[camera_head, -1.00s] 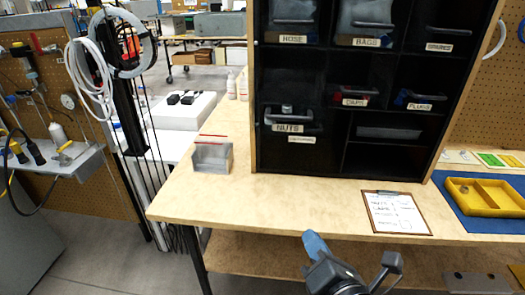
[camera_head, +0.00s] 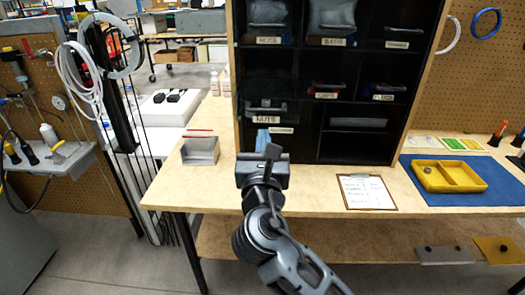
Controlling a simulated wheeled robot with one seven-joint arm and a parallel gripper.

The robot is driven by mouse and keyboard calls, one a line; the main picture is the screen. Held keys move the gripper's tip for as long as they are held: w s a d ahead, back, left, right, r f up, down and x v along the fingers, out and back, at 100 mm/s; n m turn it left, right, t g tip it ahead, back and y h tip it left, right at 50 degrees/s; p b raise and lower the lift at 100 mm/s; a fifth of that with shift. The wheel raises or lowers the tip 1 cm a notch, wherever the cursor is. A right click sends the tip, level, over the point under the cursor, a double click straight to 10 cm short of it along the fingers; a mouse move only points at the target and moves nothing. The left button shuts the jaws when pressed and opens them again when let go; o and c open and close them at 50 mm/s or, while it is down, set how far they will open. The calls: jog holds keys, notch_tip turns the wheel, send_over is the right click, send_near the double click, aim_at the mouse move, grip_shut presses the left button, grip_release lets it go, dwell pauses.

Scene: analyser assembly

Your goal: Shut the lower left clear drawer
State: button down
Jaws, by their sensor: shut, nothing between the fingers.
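The lower left clear drawer (camera_head: 264,108), labelled NUTS, is in the bottom left bay of the black cabinet. Its front and handle stick out in front of the bay, above a pale label on the cabinet's lower edge, so it looks partly open. My gripper (camera_head: 262,140), with a blue tip, is shut and empty. It points at the cabinet just below the drawer front in the picture. I cannot tell whether it touches anything. My wrist hides the cabinet's bottom edge there.
A grey open bin (camera_head: 200,151) stands on the bench to the left. A clipboard (camera_head: 367,192) and a yellow tray (camera_head: 449,176) on a blue mat lie to the right.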

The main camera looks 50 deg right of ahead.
aim_at(265, 112)
jog(key=p+x, duration=0.1)
jog(key=x, duration=0.6)
jog(key=shift+d, duration=0.1)
jog(key=shift+w, duration=0.1)
jog(key=shift+d, duration=0.1)
